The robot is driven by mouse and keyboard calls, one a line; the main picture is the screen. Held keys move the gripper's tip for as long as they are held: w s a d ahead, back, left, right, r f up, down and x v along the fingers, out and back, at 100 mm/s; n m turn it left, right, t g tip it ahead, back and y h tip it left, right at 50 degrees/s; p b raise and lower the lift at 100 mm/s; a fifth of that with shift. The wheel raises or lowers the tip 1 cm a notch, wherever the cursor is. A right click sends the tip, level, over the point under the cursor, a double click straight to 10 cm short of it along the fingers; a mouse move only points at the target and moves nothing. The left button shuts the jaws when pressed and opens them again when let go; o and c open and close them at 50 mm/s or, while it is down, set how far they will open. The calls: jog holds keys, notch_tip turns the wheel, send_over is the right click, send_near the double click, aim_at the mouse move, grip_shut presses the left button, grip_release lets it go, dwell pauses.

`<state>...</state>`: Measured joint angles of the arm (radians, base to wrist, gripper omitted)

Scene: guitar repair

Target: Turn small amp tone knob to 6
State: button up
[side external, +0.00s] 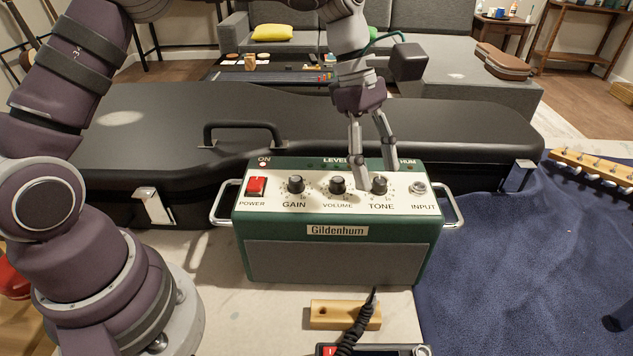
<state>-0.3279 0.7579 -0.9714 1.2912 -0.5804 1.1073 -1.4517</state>
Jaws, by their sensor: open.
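The small green amp (338,262), labelled Gildenhum, stands upright on the work surface with its cream control panel facing up. The black tone knob (379,186) is the rightmost of three knobs, above the TONE label. The volume knob (338,185) and gain knob (296,184) are to its left. My gripper (377,170) points down over the panel at the tone knob, its fingers apart. One fingertip is left of the knob and the other is right of and behind it. I cannot tell whether either touches it. The knob's pointer is too small to read.
A black guitar case (150,125) with a handle lies right behind the amp. Metal side handles (452,210) stick out from the amp. A wooden block (342,314) and a coiled black cable (357,328) lie in front. A blue cloth (520,270) covers the right side.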

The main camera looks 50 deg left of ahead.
jog(key=shift+d+f, duration=0.15)
jog(key=shift+f, duration=0.2)
grip_shut()
jog(key=shift+m, duration=0.3)
jog(key=shift+w+m+g+y, duration=0.15)
jog(key=shift+m+g, duration=0.4)
jog(key=shift+m, duration=0.75)
jog(key=shift+s+m+g+y, duration=0.15)
jog(key=shift+m+g, duration=0.4)
jog(key=shift+m, duration=0.75)
jog(key=shift+w, duration=0.1)
